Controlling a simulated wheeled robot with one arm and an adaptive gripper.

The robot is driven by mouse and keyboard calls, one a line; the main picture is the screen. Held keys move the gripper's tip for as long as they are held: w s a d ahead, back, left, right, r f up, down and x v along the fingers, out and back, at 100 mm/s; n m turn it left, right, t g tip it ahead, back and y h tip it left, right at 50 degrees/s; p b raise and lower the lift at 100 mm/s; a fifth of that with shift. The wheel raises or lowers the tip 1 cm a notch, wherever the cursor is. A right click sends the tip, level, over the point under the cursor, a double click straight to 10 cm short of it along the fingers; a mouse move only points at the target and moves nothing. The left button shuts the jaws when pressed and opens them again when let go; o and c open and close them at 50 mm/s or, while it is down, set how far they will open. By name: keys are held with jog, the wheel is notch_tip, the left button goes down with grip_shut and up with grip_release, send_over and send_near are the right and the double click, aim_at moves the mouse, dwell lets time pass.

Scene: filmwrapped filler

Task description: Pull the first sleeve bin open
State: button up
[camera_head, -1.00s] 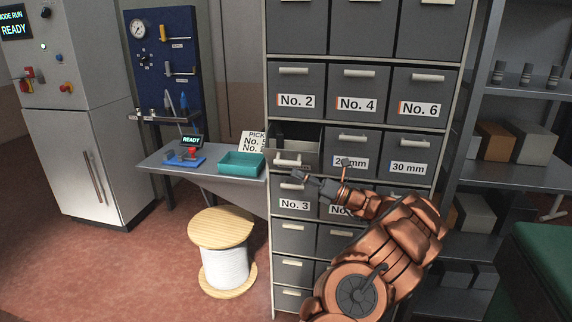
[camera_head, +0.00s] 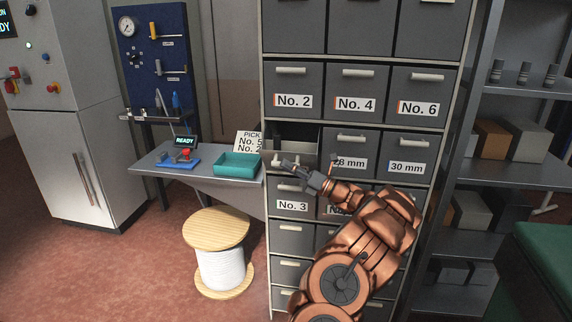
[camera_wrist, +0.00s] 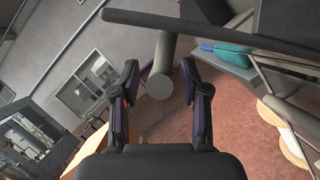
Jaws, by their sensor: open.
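The sleeve bin (camera_head: 309,158) is at the left of the row with the bins marked 28 mm and 30 mm. It stands partly pulled out, its dark inside showing above its front. Its label is not visible. My gripper (camera_head: 287,164) is at its pale handle (camera_head: 279,156), overlapping the front in the head view. In the wrist view my gripper (camera_wrist: 161,92) is open, fingers apart. A grey round bar, apparently the handle (camera_wrist: 161,82), lies end-on between or just beyond the fingertips; contact cannot be told.
Closed bins No. 2 (camera_head: 292,82) above and No. 3 (camera_head: 291,190) below flank the open bin. A workbench (camera_head: 215,181) with a teal tray (camera_head: 237,172) stands left. A cable spool (camera_head: 217,235) is on the floor. Shelving (camera_head: 514,177) stands right.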

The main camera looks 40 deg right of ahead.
jog(key=shift+w+a+r, duration=0.2)
jog(key=shift+w, duration=0.4)
jog(key=shift+c, duration=0.4)
grip_shut()
